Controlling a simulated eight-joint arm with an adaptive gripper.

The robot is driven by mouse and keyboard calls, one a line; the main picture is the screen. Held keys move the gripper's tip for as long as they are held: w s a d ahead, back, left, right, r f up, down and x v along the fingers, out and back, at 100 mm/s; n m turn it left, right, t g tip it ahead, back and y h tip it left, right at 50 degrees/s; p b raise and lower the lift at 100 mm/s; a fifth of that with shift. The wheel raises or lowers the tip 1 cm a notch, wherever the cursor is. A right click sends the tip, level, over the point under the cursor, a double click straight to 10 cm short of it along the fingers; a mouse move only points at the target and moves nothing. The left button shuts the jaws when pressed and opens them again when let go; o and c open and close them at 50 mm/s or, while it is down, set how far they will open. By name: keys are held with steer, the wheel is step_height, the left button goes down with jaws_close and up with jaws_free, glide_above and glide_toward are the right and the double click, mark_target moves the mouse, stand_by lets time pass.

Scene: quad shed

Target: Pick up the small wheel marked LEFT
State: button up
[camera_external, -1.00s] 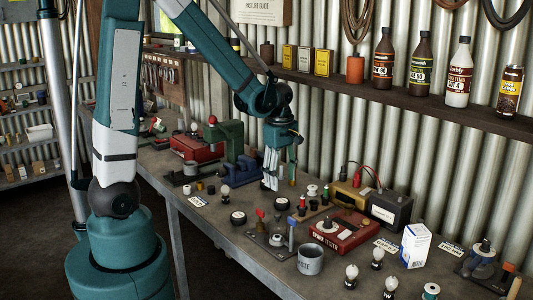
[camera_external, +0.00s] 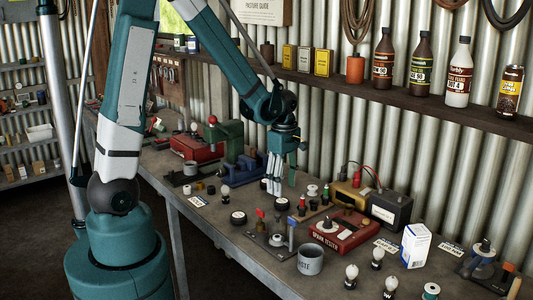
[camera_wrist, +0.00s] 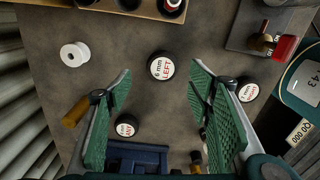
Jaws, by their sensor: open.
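The small wheel marked LEFT (camera_wrist: 161,67) lies flat in the wrist view, a black disc with a white face reading "6 mm LEFT". In the external view it appears to be the small dark wheel (camera_external: 281,204) beside the wooden tray. My gripper (camera_wrist: 161,78) is open and empty, with its green pads spread on either side of the wheel's line. In the external view my gripper (camera_external: 273,190) hangs over the bench, close behind that wheel. Two similar wheels lie nearby in the wrist view, one at lower left (camera_wrist: 126,126) and one at right (camera_wrist: 248,91); their words are hard to read.
A white spool (camera_wrist: 74,54) lies left of the wheel. A wooden tray (camera_wrist: 135,10) is at the top. A metal plate with a red knob (camera_wrist: 285,47) is at upper right. A dark blue vise (camera_wrist: 135,155) stands below. Bare bench surrounds the wheel.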

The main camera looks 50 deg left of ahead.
mark_target(282, 200)
steer(key=shift+f, duration=0.6)
steer(key=shift+f, duration=0.15)
steer(key=shift+s+f, duration=0.15)
steer(key=shift+f, duration=1.1)
steer(key=shift+s+f, duration=0.1)
steer(key=shift+f, duration=1.1)
steer(key=c, duration=1)
